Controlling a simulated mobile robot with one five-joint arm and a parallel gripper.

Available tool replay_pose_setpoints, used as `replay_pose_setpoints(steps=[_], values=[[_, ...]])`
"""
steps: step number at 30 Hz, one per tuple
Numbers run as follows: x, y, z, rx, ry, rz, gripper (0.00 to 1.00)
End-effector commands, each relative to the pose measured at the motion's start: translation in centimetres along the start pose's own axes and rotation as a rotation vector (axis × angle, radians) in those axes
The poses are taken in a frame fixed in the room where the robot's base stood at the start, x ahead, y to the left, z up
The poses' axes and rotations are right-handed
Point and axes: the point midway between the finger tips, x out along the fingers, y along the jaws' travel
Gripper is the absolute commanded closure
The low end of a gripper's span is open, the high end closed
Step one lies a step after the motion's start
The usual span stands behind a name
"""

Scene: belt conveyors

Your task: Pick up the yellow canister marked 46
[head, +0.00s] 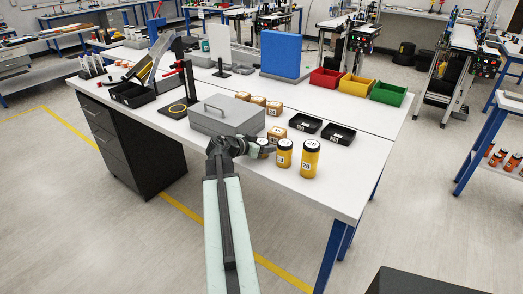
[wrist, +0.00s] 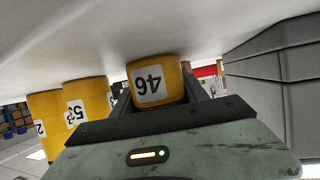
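The yellow canister marked 46 (wrist: 155,82) stands on the white table, between the fingers of my gripper (wrist: 157,98) in the wrist view. In the head view this canister (head: 263,153) is the leftmost of the front row, partly hidden by my gripper (head: 258,146). My fingers are apart, one on each side of the canister. I cannot see clearly whether they touch it. The number appears upside down in the wrist view.
A yellow canister marked 53 (head: 284,155) and a taller one marked 28 (head: 310,160) stand close on the right. A grey lidded box (head: 226,118) is close on the left. Orange cubes (head: 277,134) and black trays (head: 305,124) lie behind.

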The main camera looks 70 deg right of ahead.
Motion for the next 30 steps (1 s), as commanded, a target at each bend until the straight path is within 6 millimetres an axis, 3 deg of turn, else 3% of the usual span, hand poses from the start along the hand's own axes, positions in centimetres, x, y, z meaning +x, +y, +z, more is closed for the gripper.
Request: replay_pose_setpoints(steps=[1,4,14,23,30], values=[[0.0,0.0,0.0,0.001,0.000,0.000,0.67],[0.0,0.0,0.0,0.001,0.000,0.000,0.94],[-0.3,0.0,-0.6,0.000,0.000,-0.001,0.94],[-1.9,-0.2,-3.9,-0.001,0.000,-0.005,0.94],[-5.3,0.8,-2.1,-0.005,0.000,-0.011,0.94]])
